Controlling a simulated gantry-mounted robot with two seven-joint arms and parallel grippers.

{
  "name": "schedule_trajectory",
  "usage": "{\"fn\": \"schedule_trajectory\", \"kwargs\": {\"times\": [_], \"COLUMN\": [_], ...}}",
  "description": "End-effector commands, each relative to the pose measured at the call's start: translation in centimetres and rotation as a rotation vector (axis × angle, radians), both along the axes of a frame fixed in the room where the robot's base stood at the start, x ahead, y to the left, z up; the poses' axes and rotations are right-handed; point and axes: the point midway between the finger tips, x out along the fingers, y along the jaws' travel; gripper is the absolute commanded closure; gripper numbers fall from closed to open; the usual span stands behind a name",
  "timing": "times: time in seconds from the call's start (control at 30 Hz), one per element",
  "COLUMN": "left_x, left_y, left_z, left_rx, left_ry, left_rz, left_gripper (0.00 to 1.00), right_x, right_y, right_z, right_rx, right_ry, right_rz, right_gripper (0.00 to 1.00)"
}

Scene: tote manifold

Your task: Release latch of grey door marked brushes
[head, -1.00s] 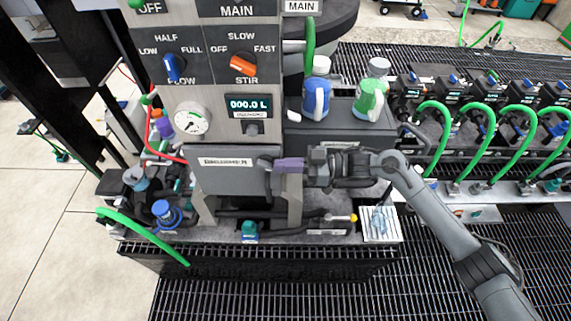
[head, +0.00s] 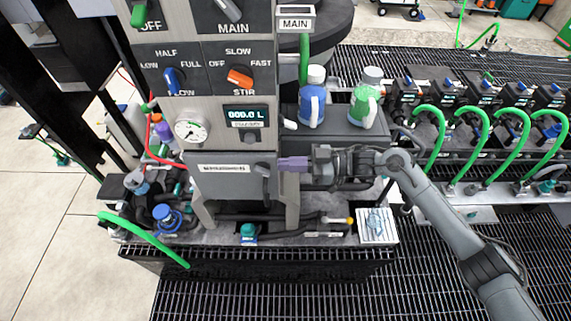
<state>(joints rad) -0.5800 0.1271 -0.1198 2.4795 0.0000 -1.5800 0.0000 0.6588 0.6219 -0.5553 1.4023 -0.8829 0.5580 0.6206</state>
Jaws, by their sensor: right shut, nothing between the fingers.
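The grey door (head: 222,184) is on the front of the panel below the gauge and the display, and it looks closed. It carries a white label strip too small to read. A dark latch handle (head: 264,171) sits at the door's upper right edge and hangs down. My right gripper (head: 284,164), with purple fingers, comes in from the right at the height of the latch. Its fingers are shut and empty, with the tips at or just beside the latch; I cannot tell whether they touch. My left gripper is not in the head view.
Above the door are a pressure gauge (head: 190,131), a display (head: 246,116) and blue and orange knobs. A blue bottle (head: 311,105) and a green bottle (head: 364,105) stand above my right gripper. Hoses and fittings fill the space below the door.

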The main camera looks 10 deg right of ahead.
Motion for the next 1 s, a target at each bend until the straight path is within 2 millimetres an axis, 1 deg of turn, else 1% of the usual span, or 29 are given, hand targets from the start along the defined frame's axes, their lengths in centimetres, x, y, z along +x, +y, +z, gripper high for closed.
{"fn": "schedule_trajectory", "kwargs": {"times": [0.03, 0.07, 0.3, 0.5, 0.7, 1.0], "left_x": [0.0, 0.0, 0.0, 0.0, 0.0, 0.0], "left_y": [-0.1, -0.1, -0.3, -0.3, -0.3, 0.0], "left_z": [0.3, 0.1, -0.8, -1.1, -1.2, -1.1], "left_rx": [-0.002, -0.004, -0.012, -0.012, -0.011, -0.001], "left_ry": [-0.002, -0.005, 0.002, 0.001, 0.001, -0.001], "left_rz": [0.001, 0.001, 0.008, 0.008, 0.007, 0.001], "left_gripper": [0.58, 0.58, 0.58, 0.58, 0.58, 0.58], "right_x": [-0.1, -0.3, -1.4, -2.1, -2.3, -2.4], "right_y": [-0.9, -1.6, -5.9, -8.4, -9.4, -9.5], "right_z": [0.4, 0.3, 1.5, 2.2, 2.5, 2.6], "right_rx": [-0.003, -0.002, -0.001, 0.0, 0.0, 0.001], "right_ry": [0.001, 0.0, -0.001, 0.0, 0.0, 0.0], "right_rz": [-0.003, -0.004, -0.003, -0.002, 0.0, 0.0], "right_gripper": [1.0, 1.0, 1.0, 1.0, 1.0, 1.0]}}
